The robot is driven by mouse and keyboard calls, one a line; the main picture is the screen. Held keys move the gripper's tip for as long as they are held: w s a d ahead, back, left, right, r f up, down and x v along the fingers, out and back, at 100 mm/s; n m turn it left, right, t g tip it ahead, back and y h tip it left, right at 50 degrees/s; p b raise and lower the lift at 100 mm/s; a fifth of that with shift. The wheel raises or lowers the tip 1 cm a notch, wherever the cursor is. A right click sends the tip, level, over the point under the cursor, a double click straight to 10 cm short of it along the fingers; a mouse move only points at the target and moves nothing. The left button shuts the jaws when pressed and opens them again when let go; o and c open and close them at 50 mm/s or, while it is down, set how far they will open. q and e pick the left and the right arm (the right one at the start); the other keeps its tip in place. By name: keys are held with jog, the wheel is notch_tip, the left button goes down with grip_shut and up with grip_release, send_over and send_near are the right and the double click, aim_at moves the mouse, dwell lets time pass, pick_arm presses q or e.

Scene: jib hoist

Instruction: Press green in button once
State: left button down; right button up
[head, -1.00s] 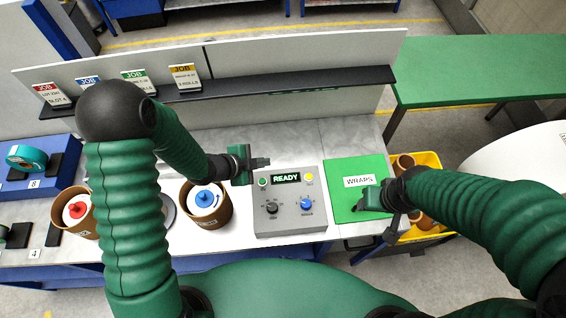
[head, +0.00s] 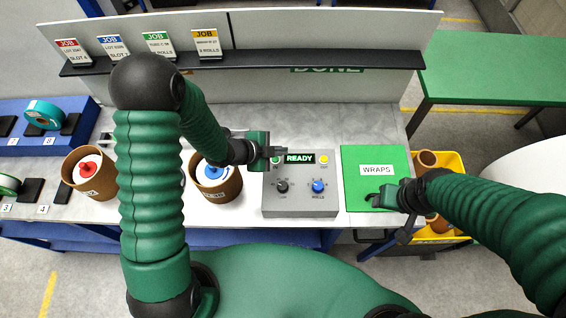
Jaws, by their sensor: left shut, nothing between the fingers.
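The grey control box (head: 299,208) stands on the bench with a lit display (head: 299,158) reading READY. The green IN button (head: 275,161) is at its upper left, beside the display. A yellow OUT button (head: 324,160) is at its upper right. My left gripper (head: 279,151) is shut and empty, with its tips at the box's upper left corner, right by the green button. Whether it touches the button I cannot tell. My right gripper (head: 371,200) is over the lower part of the green WRAPS mat (head: 360,157); its finger opening is unclear.
A black knob (head: 281,186) and a blue knob (head: 318,186) are on the box. Tubs with red (head: 86,170) and blue (head: 211,171) centres stand to the left. A shelf (head: 250,62) with job cards runs behind. A yellow bin (head: 452,170) is at right.

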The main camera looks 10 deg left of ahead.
aim_at(274, 161)
pick_arm(q)
jog(key=a+f, duration=0.1)
jog(key=a+f+b, duration=0.1)
jog(key=shift+s+f, duration=0.15)
jog(key=shift+f, duration=0.15)
jog(key=a, duration=0.3)
jog(key=shift+w+f, duration=0.3)
jog(key=shift+w, duration=0.05)
jog(key=shift+d, duration=0.15)
jog(key=d, duration=0.3)
jog(key=shift+s+d+r, duration=0.2)
jog(key=shift+r, duration=0.05)
jog(key=shift+a, duration=0.35)
jog(key=shift+a+f, duration=0.15)
jog(key=shift+a, duration=0.95)
jog(key=shift+d, duration=1.2)
jog(key=shift+a, duration=0.95)
jog(key=shift+d+f+b, duration=0.3)
jog(key=shift+d+b, duration=0.3)
jog(key=shift+d, duration=0.55)
jog(key=shift+a+f, duration=0.1)
jog(key=shift+a, duration=0.45)
pick_arm(e)
jog(key=a+f, duration=0.3)
jog(key=shift+a, duration=0.25)
